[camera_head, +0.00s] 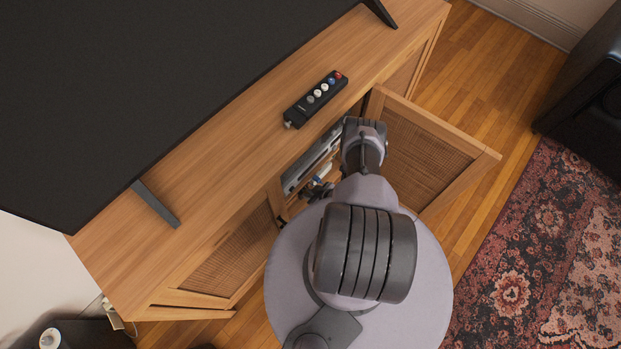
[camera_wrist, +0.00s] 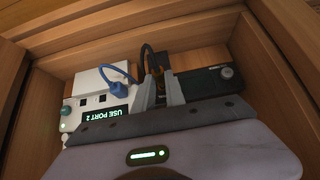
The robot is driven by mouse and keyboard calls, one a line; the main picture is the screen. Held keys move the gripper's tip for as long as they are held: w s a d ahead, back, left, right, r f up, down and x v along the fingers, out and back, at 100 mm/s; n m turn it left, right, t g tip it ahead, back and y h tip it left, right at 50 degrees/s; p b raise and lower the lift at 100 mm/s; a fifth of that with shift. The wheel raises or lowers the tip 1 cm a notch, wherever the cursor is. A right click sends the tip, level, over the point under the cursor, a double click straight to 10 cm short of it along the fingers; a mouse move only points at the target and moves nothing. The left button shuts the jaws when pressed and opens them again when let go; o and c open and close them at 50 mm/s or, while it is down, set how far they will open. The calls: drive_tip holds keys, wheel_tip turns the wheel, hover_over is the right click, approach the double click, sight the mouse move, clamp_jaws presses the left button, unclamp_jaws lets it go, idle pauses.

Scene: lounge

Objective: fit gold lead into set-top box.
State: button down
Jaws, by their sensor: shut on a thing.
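My gripper (camera_wrist: 160,88) reaches into an open cabinet compartment and is shut on the gold lead (camera_wrist: 166,71). Only a small orange-gold part shows by the fingertips; the plug's end is hidden. A white box (camera_wrist: 88,88) with a lit display (camera_wrist: 105,115) stands to the left; the display reads "USE PORT 2" upside down. A blue plug (camera_wrist: 122,88) with its cable is at this box, beside several small dark openings. A black box (camera_wrist: 205,80) with a round knob is to the right. I cannot tell for certain which one is the set-top box. In the head view my arm hides the gripper.
Wooden walls (camera_wrist: 275,75) enclose the compartment closely. An open rattan door (camera_head: 430,150) stands right of my arm. A power strip (camera_head: 316,98) with coloured buttons or plugs lies on the cabinet top (camera_head: 220,130), near a large dark screen (camera_head: 150,80).

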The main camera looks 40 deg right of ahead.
drive_tip(key=shift+w, duration=0.8)
drive_tip(key=c, duration=1.3)
unclamp_jaws()
drive_tip(key=shift+r, duration=0.1)
drive_tip(key=p+v, duration=0.4)
drive_tip(key=v, duration=0.2)
